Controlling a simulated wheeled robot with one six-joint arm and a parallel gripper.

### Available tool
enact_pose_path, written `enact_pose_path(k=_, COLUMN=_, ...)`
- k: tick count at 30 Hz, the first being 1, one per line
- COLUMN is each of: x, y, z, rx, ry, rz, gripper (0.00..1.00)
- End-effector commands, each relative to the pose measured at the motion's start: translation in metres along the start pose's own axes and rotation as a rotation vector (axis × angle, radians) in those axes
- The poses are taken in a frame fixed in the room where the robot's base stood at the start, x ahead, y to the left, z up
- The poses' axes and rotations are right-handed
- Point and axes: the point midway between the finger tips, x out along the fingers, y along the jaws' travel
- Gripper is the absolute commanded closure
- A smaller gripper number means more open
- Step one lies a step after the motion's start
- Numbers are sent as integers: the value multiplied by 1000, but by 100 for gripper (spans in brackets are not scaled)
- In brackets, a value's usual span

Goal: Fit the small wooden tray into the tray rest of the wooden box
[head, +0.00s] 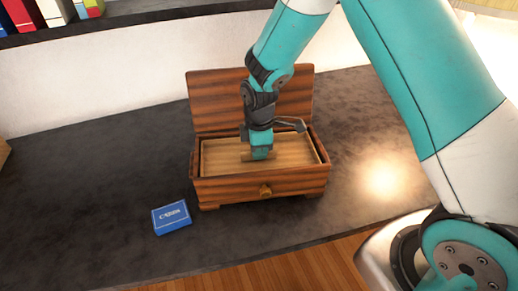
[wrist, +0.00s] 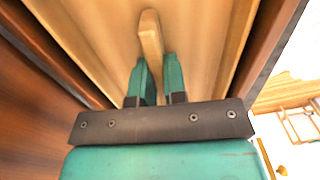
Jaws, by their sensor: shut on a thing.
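The wooden box (head: 222,189) stands on the dark tabletop with its striped lid (head: 215,101) open at the back. The small light wooden tray (head: 217,157) lies within the box's open top, inside the darker walls. It looks about level with the rim; I cannot tell whether it sits fully on the rest. My gripper (head: 260,155) points down over the tray's middle. In the wrist view my gripper (wrist: 159,82) is shut on the tray's raised wooden handle (wrist: 151,35). The tray's floor (wrist: 195,40) shows on both sides of the handle.
A blue card box (head: 171,217) lies on the dark table (head: 100,190) at the box's front left. A shelf with books (head: 55,12) is at the back left.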

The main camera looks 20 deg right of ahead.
Motion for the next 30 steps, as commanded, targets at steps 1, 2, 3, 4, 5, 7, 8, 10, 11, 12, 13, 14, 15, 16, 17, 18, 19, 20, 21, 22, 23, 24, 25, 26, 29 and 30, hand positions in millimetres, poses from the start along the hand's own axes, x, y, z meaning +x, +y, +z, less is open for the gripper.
enact_pose_path(k=1, x=3, y=0, z=0, rx=0, ry=0, rz=0, gripper=100)
enact_pose_path(k=2, x=2, y=0, z=0, rx=0, ry=0, rz=0, gripper=83)
enact_pose_path(k=3, x=2, y=0, z=0, rx=0, ry=0, rz=0, gripper=74)
enact_pose_path(k=4, x=2, y=0, z=0, rx=0, ry=0, rz=0, gripper=67)
enact_pose_path(k=5, x=2, y=0, z=0, rx=0, ry=0, rz=0, gripper=62)
enact_pose_path(k=7, x=2, y=0, z=0, rx=0, ry=0, rz=0, gripper=62)
enact_pose_path(k=8, x=2, y=0, z=0, rx=0, ry=0, rz=0, gripper=62)
enact_pose_path(k=10, x=2, y=0, z=0, rx=0, ry=0, rz=0, gripper=62)
enact_pose_path(k=11, x=2, y=0, z=0, rx=0, ry=0, rz=0, gripper=62)
enact_pose_path(k=12, x=1, y=0, z=0, rx=0, ry=0, rz=0, gripper=62)
enact_pose_path(k=13, x=0, y=0, z=0, rx=0, ry=0, rz=0, gripper=62)
enact_pose_path(k=14, x=-2, y=0, z=0, rx=0, ry=0, rz=0, gripper=62)
enact_pose_path(k=15, x=-4, y=0, z=0, rx=0, ry=1, rz=1, gripper=62)
enact_pose_path(k=16, x=-6, y=1, z=0, rx=0, ry=1, rz=2, gripper=62)
enact_pose_path(k=17, x=-9, y=1, z=0, rx=0, ry=2, rz=3, gripper=62)
enact_pose_path(k=18, x=-15, y=1, z=0, rx=0, ry=2, rz=3, gripper=62)
enact_pose_path(k=19, x=-20, y=1, z=0, rx=0, ry=2, rz=5, gripper=62)
enact_pose_path(k=20, x=-26, y=1, z=0, rx=0, ry=2, rz=5, gripper=62)
enact_pose_path(k=21, x=-35, y=1, z=-1, rx=0, ry=3, rz=6, gripper=62)
enact_pose_path(k=22, x=-42, y=1, z=0, rx=0, ry=3, rz=6, gripper=62)
enact_pose_path(k=23, x=-49, y=1, z=0, rx=0, ry=3, rz=6, gripper=62)
enact_pose_path(k=24, x=-58, y=1, z=-1, rx=0, ry=3, rz=7, gripper=62)
enact_pose_path(k=25, x=-65, y=1, z=0, rx=0, ry=3, rz=6, gripper=62)
enact_pose_path(k=26, x=-72, y=1, z=0, rx=0, ry=3, rz=6, gripper=62)
enact_pose_path(k=29, x=-92, y=1, z=0, rx=0, ry=2, rz=4, gripper=62)
enact_pose_path(k=30, x=-98, y=1, z=0, rx=0, ry=2, rz=4, gripper=62)
